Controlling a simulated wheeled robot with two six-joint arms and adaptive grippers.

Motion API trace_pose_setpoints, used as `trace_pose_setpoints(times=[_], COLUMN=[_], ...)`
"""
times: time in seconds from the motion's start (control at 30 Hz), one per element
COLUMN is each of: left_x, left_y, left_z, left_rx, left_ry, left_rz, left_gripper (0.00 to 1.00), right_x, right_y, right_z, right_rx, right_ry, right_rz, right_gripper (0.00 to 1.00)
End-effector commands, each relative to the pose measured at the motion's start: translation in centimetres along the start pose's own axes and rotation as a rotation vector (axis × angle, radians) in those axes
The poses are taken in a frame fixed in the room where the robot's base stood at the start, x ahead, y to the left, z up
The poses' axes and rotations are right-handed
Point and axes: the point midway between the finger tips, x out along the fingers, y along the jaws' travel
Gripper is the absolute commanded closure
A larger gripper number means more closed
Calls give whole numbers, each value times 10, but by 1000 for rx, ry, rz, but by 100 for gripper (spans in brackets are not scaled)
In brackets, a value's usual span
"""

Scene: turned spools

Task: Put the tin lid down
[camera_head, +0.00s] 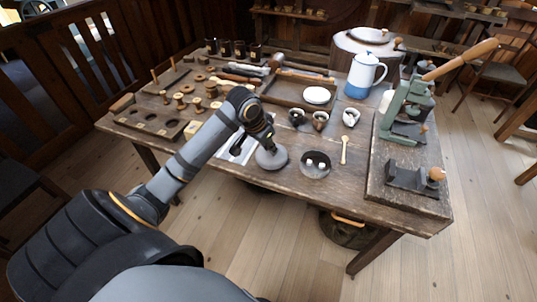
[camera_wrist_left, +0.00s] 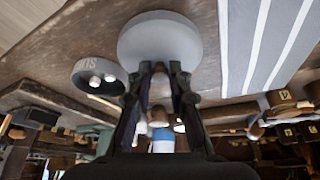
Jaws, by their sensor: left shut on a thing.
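The tin lid (camera_head: 272,159) is a round, plain grey disc near the table's front edge. My left gripper (camera_head: 267,143) comes down on it from above and is shut on it. In the left wrist view the lid (camera_wrist_left: 160,38) sits at the fingertips (camera_wrist_left: 160,68), which hide the part they grip. I cannot tell whether the lid touches the table or hangs just above it. The open round tin (camera_head: 316,171) stands just right of the lid, apart from it, with white pieces inside; it also shows in the left wrist view (camera_wrist_left: 84,68). My right gripper is not in view.
A striped cloth (camera_head: 236,150) lies left of the lid. A bone-coloured spoon (camera_head: 344,150) and small cups (camera_head: 320,120) lie right and behind. A wooden board with a green press (camera_head: 408,108) fills the table's right side. Spools (camera_head: 180,102) stand at the left.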

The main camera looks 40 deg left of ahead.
Motion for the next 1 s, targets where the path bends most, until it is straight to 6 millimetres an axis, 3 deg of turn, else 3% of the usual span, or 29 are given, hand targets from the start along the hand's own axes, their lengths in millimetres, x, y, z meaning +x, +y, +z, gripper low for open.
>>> trace_pose_setpoints(times=[0.3, 0.63, 0.67, 0.8, 1.0], left_x=[38, 41, 41, 41, 41], left_y=[-6, -6, -6, -6, -6], left_z=[12, 12, 12, 12, 12], left_rx=[0, 0, 0, 0, 0], left_ry=[-2, -1, -1, -1, -1], left_rz=[1, 0, -1, -1, -1], left_gripper=[100, 100, 79, 60, 59], right_x=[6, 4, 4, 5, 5], right_y=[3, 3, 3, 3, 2], right_z=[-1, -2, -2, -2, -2], right_rx=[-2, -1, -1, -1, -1], right_ry=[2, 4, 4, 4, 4], right_rz=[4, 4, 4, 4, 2], right_gripper=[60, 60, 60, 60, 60])
